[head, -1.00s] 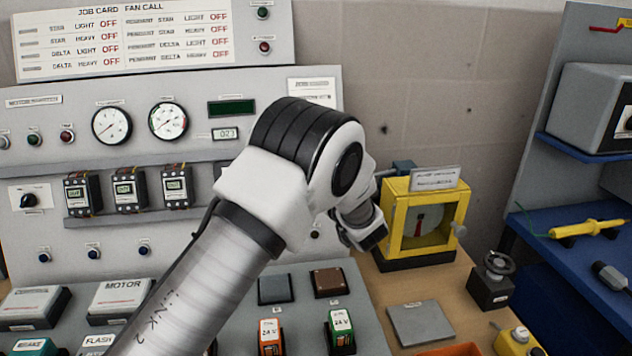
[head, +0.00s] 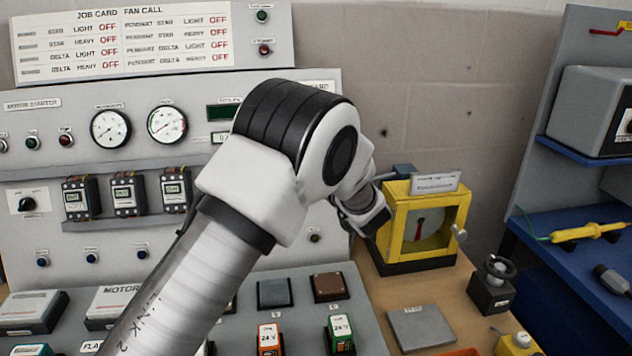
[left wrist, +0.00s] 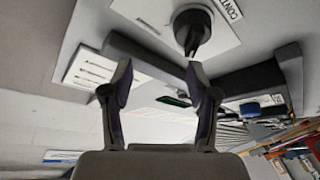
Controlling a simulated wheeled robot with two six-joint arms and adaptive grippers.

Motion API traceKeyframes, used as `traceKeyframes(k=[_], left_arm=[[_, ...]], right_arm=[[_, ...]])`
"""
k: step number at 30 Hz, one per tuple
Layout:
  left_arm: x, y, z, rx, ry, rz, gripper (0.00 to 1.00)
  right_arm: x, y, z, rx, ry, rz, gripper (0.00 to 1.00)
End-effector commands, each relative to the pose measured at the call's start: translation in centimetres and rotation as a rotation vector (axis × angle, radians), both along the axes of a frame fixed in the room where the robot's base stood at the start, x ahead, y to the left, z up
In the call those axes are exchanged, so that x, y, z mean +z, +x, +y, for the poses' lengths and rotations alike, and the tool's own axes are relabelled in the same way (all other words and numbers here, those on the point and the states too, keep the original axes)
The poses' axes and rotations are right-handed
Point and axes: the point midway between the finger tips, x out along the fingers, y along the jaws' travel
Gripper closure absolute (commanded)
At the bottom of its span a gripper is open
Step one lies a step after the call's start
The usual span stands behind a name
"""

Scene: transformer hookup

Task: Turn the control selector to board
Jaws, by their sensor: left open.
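In the left wrist view, a black rotary knob (left wrist: 192,30) sits on a white plate with a label partly reading "CONT", at the top of the picture. My left gripper (left wrist: 158,78) is open and empty, its two fingers pointing toward the panel. The knob lies beyond the fingertips and apart from them. In the head view my left arm crosses the middle, and its gripper is hidden from sight. A black selector knob (head: 27,204) on a white plate shows at the panel's far left; I cannot tell whether it is the same knob. My right gripper is not in view.
The grey panel (head: 50,180) carries gauges, contactors and buttons. In the wrist view a dark ledge (left wrist: 235,80) runs close to the fingers. A blue shelf unit is at right.

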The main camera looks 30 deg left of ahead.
Motion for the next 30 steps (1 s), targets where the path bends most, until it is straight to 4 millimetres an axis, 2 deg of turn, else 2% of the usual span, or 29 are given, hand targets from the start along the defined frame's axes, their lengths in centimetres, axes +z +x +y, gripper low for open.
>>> traceKeyframes(k=[1,3,6,9,23,26,30], left_arm=[[1.4,0.0,0.0,-0.001,-0.001,-0.004,0.41],[3.0,0.0,0.0,0.000,-0.001,-0.005,0.41],[4.7,0.1,0.0,-0.001,-0.002,-0.004,0.41],[5.5,0.1,0.1,0.000,-0.001,-0.001,0.41],[5.7,0.1,0.0,0.000,0.000,0.000,0.41],[6.6,0.1,0.0,0.000,0.000,0.000,0.41],[9.5,0.1,0.0,0.000,-0.001,-0.001,0.41]], right_arm=[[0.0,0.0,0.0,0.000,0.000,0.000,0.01],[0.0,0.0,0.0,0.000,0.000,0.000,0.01],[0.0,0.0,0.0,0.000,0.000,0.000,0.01],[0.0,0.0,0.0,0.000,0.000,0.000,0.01],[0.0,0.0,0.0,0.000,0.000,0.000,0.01],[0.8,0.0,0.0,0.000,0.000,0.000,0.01],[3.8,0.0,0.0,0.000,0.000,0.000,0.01]])
